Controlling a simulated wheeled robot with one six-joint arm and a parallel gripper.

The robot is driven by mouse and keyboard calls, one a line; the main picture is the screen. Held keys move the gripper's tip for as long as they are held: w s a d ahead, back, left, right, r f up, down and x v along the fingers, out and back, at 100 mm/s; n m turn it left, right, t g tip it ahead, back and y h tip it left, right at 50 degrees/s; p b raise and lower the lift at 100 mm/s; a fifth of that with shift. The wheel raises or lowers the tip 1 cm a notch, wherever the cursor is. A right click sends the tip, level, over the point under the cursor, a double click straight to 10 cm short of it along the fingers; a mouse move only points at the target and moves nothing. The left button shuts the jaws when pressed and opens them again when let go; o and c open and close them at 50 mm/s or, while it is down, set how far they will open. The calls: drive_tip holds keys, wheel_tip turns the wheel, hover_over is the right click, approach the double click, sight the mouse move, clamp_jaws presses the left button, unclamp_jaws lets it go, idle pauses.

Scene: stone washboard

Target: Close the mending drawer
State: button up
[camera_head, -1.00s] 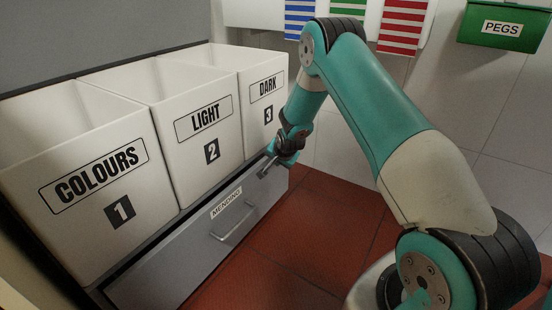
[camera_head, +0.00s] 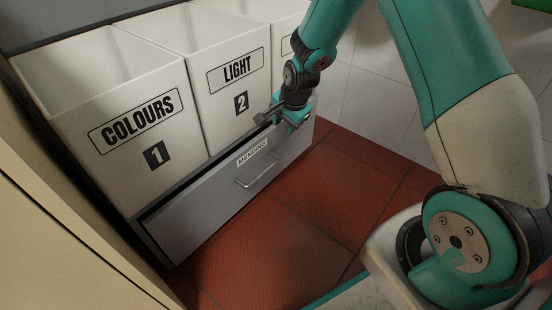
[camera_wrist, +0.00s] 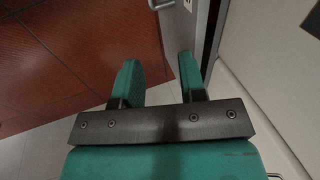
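The mending drawer (camera_head: 205,213) is a grey drawer with a white MENDING label and a bar handle (camera_head: 258,176), low beneath the bins. It stands partly out, with a dark gap along its top edge. My gripper (camera_head: 272,115) is at the top right of the drawer, above the handle. In the wrist view the two teal fingers of my gripper (camera_wrist: 157,76) are apart with nothing between them. The drawer front (camera_wrist: 187,28) lies just ahead of the right finger, beside the dark gap. I cannot tell whether the finger touches it.
White bins stand above the drawer: the COLOURS bin (camera_head: 128,150), the LIGHT bin (camera_head: 222,100) and a third, mostly hidden behind my arm. A cream panel (camera_head: 60,220) stands at the left. The red tiled floor (camera_head: 290,220) before the drawer is clear.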

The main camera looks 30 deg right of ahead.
sight(268, 168)
drive_tip(key=shift+g, duration=0.7)
drive_tip(key=a+f+b, duration=0.1)
drive_tip(key=f+b, duration=0.2)
drive_tip(key=f, duration=0.2)
drive_tip(key=w+a+f+b, duration=0.1)
drive_tip(key=a+f+b, duration=0.1)
drive_tip(key=f, duration=0.4)
drive_tip(key=a+f+b, duration=0.1)
drive_tip(key=f+b, duration=0.4)
drive_tip(key=shift+w+a+f, duration=0.25)
drive_tip(key=shift+w+f, duration=0.1)
drive_tip(key=shift+c, duration=0.5)
clamp_jaws()
